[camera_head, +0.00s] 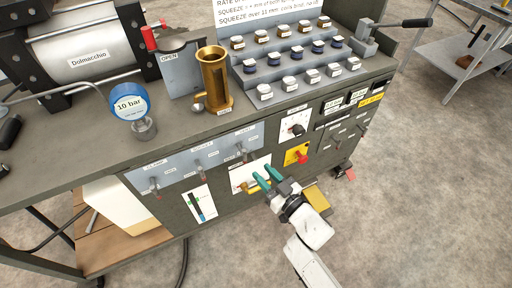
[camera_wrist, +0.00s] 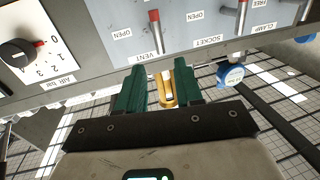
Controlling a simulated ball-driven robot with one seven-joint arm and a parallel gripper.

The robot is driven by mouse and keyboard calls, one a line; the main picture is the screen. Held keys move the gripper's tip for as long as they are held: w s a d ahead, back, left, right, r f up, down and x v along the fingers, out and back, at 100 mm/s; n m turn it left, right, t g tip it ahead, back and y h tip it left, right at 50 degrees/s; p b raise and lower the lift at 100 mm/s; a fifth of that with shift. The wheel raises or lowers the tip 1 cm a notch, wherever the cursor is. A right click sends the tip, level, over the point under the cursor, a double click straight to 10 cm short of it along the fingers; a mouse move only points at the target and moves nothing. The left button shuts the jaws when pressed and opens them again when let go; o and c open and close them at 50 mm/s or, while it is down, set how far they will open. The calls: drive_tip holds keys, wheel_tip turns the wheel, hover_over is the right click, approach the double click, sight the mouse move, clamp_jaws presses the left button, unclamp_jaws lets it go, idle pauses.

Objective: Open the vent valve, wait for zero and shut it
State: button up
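The vent lever (camera_wrist: 157,36) is a grey stick with a red band, above the VENT label on the grey panel in the wrist view. An OPEN label is left of it; I cannot tell its setting. In the head view the vent lever (camera_head: 243,152) is rightmost of three. My gripper (camera_head: 262,177) has green fingers, apart and empty, in front of the panel below the vent lever. The fingers (camera_wrist: 159,72) also show in the wrist view, short of the lever. A gauge (camera_head: 130,104) marked 10 bar stands on the bench; its needle is too small to read.
The socket lever (camera_head: 199,165) and clamp lever (camera_head: 154,185) are to the left. A black knob (camera_wrist: 18,54) with a numbered scale is beside the vent lever. A red button on yellow (camera_head: 300,157) is right of my gripper. A brass piece (camera_wrist: 168,88) shows between the fingers.

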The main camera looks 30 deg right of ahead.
sight(245, 160)
drive_tip(key=w, duration=0.3)
drive_tip(key=w+a, duration=0.1)
drive_tip(key=w, duration=0.3)
drive_tip(key=w+a+b, duration=0.1)
drive_tip(key=w, duration=0.2)
drive_tip(key=shift+w, duration=0.15)
drive_tip(key=shift+c, duration=0.2)
clamp_jaws()
